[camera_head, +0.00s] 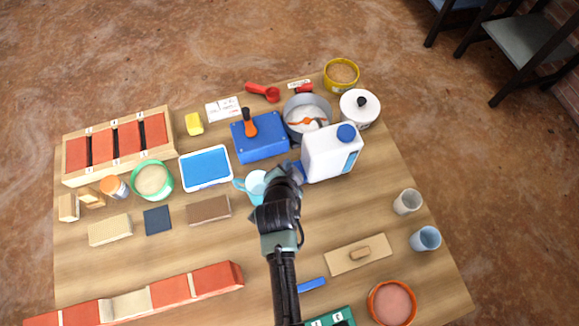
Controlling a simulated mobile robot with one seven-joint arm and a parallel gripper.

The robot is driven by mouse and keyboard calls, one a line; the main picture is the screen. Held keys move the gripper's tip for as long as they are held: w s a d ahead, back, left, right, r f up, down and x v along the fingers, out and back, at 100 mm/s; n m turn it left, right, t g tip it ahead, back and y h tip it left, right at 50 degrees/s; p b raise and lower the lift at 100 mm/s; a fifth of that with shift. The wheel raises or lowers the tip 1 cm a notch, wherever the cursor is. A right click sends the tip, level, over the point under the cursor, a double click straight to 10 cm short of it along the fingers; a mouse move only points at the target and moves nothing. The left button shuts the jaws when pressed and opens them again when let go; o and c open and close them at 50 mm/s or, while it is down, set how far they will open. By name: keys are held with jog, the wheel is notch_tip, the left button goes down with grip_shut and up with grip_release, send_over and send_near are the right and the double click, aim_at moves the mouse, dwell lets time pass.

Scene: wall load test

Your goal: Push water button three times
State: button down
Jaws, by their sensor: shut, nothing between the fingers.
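A white water container (328,158) with a round blue cap (346,133) stands right of the table's middle. A small blue part (298,170) shows at its lower left, partly behind my gripper; I cannot tell whether it is the water button. My gripper (288,172) is shut and empty, just left of the container's base. Its fingertips are hard to make out, and I cannot tell whether they touch the blue part. A light blue cup (256,187) stands close to the gripper's left side.
A blue box (262,148) with an orange-handled tool and a grey pot (294,128) stand behind. A white lidded pot (359,112) is at back right. A blue-lined tray (205,168) lies left. Two cups (425,238) (407,202) stand at right. Table right of my arm has free room.

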jog(key=shift+f, duration=0.1)
jog(key=shift+f+b, duration=0.3)
jog(key=shift+f+b, duration=0.6)
jog(key=shift+f, duration=0.1)
dwell(1.0)
jog(key=shift+r, duration=0.1)
jog(key=shift+r+p, duration=1)
jog(key=shift+p, duration=0.1)
notch_tip(320, 180, up, 5)
jog(key=p, duration=0.4)
jog(key=shift+r+p, duration=0.1)
jog(key=shift+p, duration=0.25)
dwell(2.0)
